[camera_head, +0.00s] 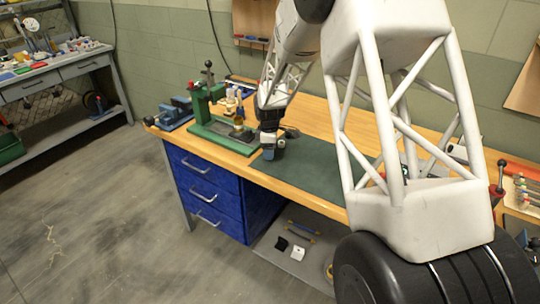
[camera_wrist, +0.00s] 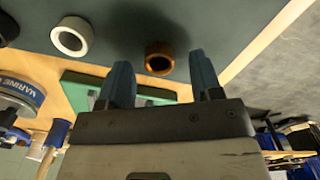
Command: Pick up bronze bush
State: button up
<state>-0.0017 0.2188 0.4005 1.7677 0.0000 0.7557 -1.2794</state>
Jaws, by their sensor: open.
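The bronze bush (camera_wrist: 159,69) is a short copper-brown ring with a dark bore, on the dark green mat (camera_wrist: 225,28) in the wrist view. My gripper (camera_wrist: 162,75) is open and empty, its two blue fingers spread. The bush shows just beyond the fingertips, roughly midway between them; I cannot tell the gap in depth. In the head view my gripper (camera_head: 269,152) is low over the left end of the mat (camera_head: 310,170), and I cannot make out the bush for certain there.
A pale ring (camera_wrist: 77,22) lies left of the bush, with a dark round part (camera_wrist: 8,28) further left. A green press (camera_head: 208,105) and a blue vice (camera_head: 176,110) stand left on the wooden bench (camera_head: 225,150). The mat's middle is clear.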

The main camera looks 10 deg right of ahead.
jog(key=shift+f, duration=0.45)
jog(key=c, duration=1)
jog(key=shift+r, duration=0.2)
jog(key=shift+r, duration=0.5)
jog(key=shift+s+r, duration=0.2)
jog(key=shift+r, duration=0.4)
jog(key=shift+s+r, duration=0.15)
jog(key=shift+r, duration=0.4)
jog(key=s+r, duration=0.1)
jog(key=s, duration=1.4)
jog(key=shift+s+r, duration=0.15)
jog(key=shift+r, duration=0.05)
